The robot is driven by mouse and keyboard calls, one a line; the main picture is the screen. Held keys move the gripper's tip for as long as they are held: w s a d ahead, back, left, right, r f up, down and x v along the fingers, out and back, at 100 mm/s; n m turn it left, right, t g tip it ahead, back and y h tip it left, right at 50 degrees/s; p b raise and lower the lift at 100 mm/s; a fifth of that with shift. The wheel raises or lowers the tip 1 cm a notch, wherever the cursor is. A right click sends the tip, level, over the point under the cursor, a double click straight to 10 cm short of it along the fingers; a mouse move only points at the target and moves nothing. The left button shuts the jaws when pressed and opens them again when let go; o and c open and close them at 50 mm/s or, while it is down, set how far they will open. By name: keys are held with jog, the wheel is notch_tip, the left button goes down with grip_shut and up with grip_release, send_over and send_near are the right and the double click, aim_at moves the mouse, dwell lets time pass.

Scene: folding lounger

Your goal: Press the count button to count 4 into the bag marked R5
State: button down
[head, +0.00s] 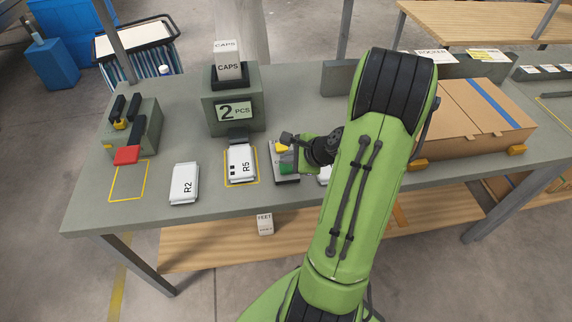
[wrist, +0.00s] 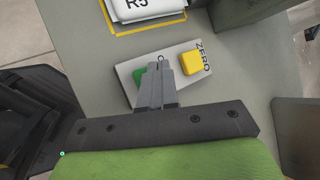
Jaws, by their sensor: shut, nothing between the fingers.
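The bag marked R5 (head: 241,163) lies inside a yellow outline below the counter; its edge also shows at the top of the wrist view (wrist: 146,8). The counter's display (head: 234,111) reads 2 PCS. The button plate (wrist: 126,72) has a green button (wrist: 139,75) and a yellow button (wrist: 191,63) marked ZERO. My gripper (wrist: 159,68) is shut and empty. Its fingertips appear over the plate between the two buttons and partly hide the green one. I cannot tell whether they touch it. In the head view, my arm partly hides the plate.
A second bag marked R2 (head: 184,184) lies to the left. A grey box with a red-ended lever (head: 127,155) stands at the far left, beside an empty yellow outline (head: 128,182). A CAPS box (head: 229,66) sits on the counter. A cardboard box (head: 480,115) is at right.

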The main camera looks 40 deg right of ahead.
aim_at(289, 169)
notch_tip(289, 169, up, 5)
jog(key=p, duration=0.5)
jog(key=shift+r, duration=0.15)
dwell(2.3)
